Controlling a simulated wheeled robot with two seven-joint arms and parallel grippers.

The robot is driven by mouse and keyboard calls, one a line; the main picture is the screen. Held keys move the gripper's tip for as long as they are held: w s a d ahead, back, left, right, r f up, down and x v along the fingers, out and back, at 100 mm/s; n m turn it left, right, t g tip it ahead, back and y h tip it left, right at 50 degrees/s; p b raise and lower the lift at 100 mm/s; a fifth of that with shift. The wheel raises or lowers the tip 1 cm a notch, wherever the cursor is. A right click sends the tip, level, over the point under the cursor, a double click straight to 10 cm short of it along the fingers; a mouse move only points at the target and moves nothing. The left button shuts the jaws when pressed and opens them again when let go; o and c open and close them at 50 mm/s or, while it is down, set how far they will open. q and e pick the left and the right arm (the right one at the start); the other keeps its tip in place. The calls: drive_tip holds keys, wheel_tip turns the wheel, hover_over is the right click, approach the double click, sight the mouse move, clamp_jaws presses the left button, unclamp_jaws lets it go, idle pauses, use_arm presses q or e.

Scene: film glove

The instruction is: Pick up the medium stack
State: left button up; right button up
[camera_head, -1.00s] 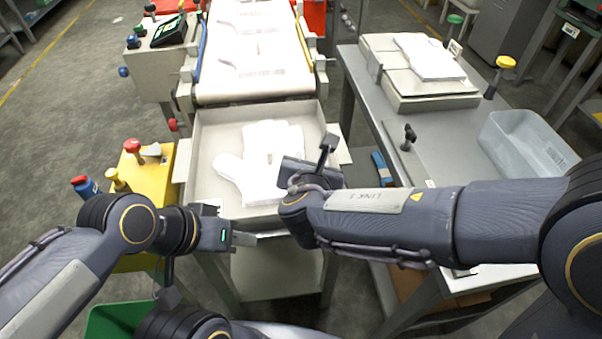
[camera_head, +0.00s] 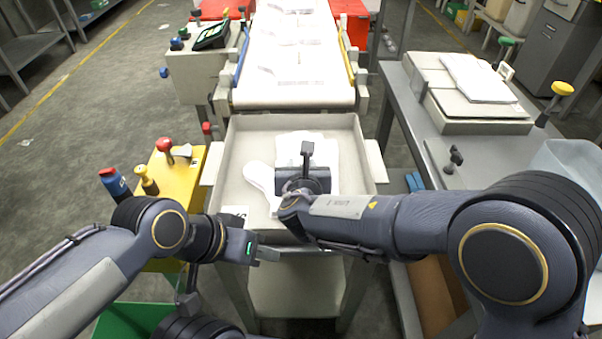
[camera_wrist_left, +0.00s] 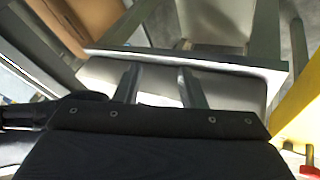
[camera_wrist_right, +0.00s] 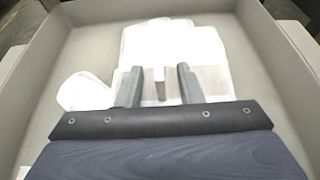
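The stack of white film gloves (camera_head: 262,178) lies in the grey tray (camera_head: 233,150) at the end of the conveyor. The right wrist view shows the stack (camera_wrist_right: 205,45) flat, with its thumb to the left. My right gripper (camera_wrist_right: 157,75) is over the stack, its fingers apart with a small light block between them; I cannot tell whether they touch it. In the head view my right wrist hides part of the stack. My left gripper (camera_head: 268,254) is at the tray's front left, outside it. The left wrist view shows its fingers (camera_wrist_left: 158,75) apart and empty.
The conveyor (camera_head: 295,60) carries more flat gloves behind the tray. A yellow box with knobs (camera_head: 180,185) stands left of the tray. A metal table (camera_head: 480,150) on the right holds a box (camera_head: 475,105) with a white stack and a translucent bin (camera_head: 572,160).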

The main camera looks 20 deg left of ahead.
clamp_jaws()
